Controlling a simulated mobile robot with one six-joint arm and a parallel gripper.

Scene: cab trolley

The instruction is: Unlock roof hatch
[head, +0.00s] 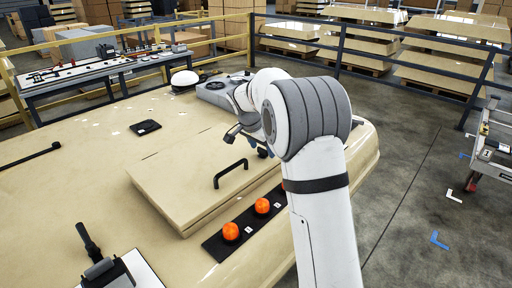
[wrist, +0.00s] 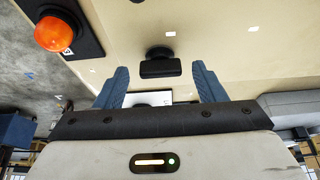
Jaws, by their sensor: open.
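The roof hatch (head: 190,160) is a raised beige panel lying flat on the beige cab roof, with a black bar handle (head: 230,173) near its right edge. My gripper (head: 247,143) is over the right side of the roof, partly hidden by my own arm. In the wrist view my gripper (wrist: 160,80) has its two blue-grey fingers apart, with nothing held. A small black fitting (wrist: 160,67) shows beyond and between the fingertips; I cannot tell whether it is the hatch lock. No contact is visible.
Orange beacons (head: 262,205) stand on a black strip along the roof's near right edge; one beacon (wrist: 55,32) shows at the wrist view's upper left. A black lever unit (head: 100,270) sits at the lower left. A white dome (head: 184,79) stands at the back.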

